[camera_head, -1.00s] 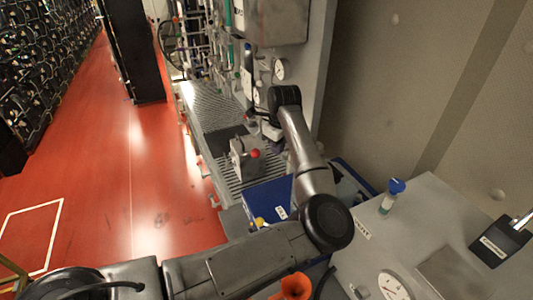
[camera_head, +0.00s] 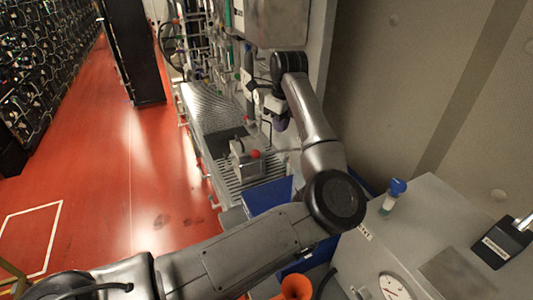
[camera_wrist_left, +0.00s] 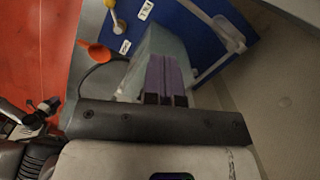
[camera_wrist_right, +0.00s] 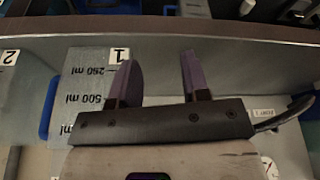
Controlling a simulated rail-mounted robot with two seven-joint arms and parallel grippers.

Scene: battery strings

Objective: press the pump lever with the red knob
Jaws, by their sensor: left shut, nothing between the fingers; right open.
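The red knob (camera_head: 255,154) sits on the grey pump block (camera_head: 244,161), which stands on the grated bench; a thin upright rod shows just right of it. My left gripper (camera_head: 277,117) is above and to the right of the knob, apart from it. Its purple fingers (camera_wrist_left: 164,76) are shut together with nothing between them in the left wrist view, where I cannot make out the knob. My right gripper (camera_wrist_right: 157,78) is outside the head view. Its purple fingers are apart and empty, in front of a panel with volume marks.
An orange funnel (camera_head: 294,287) is at the bottom. The red floor (camera_head: 155,160) at left is open.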

